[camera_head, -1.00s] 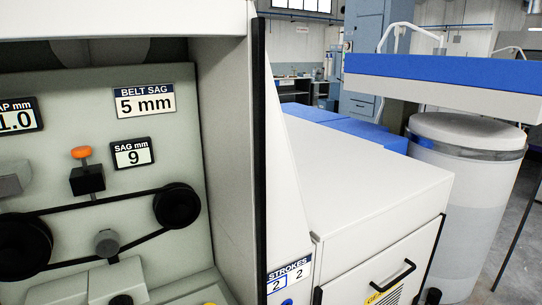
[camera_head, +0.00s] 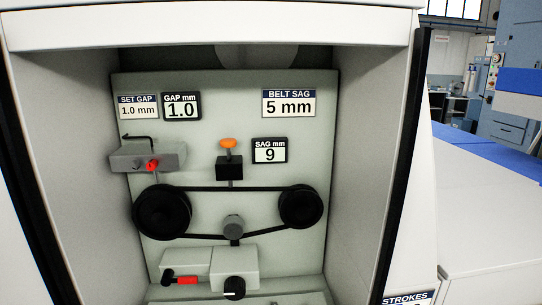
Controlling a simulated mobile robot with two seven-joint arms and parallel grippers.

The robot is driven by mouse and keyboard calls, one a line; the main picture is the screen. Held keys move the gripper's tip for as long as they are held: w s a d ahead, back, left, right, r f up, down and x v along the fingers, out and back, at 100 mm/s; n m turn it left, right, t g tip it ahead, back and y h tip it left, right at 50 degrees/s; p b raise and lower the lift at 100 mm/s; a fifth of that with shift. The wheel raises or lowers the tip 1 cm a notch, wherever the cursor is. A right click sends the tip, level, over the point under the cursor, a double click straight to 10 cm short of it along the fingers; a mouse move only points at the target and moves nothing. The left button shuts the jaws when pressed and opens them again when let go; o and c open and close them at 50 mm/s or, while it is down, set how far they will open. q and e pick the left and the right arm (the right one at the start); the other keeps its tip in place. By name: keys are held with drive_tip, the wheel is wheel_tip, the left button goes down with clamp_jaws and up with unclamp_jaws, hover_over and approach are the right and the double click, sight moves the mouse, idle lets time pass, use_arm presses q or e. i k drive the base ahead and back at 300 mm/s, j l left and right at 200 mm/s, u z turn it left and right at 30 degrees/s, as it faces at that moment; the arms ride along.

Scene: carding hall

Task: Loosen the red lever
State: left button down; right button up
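Two red-marked levers show in the camera_head view, inside the open machine bay. One red lever (camera_head: 187,280) lies level on a black pivot at the front of a pale block, low and left of centre. A smaller red piece (camera_head: 152,165) sits on a grey block (camera_head: 168,157) at the upper left, under a black bent rod. A black belt (camera_head: 235,188) runs around two black pulleys, with a grey roller (camera_head: 233,226) against its lower run. Neither of my grippers is in view.
An orange knob (camera_head: 228,143) tops a black block above the belt. A black knob (camera_head: 234,288) is right of the lower lever. Side walls (camera_head: 377,150) frame the bay.

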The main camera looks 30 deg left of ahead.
sight(167, 279)
drive_tip(key=u, duration=1.5)
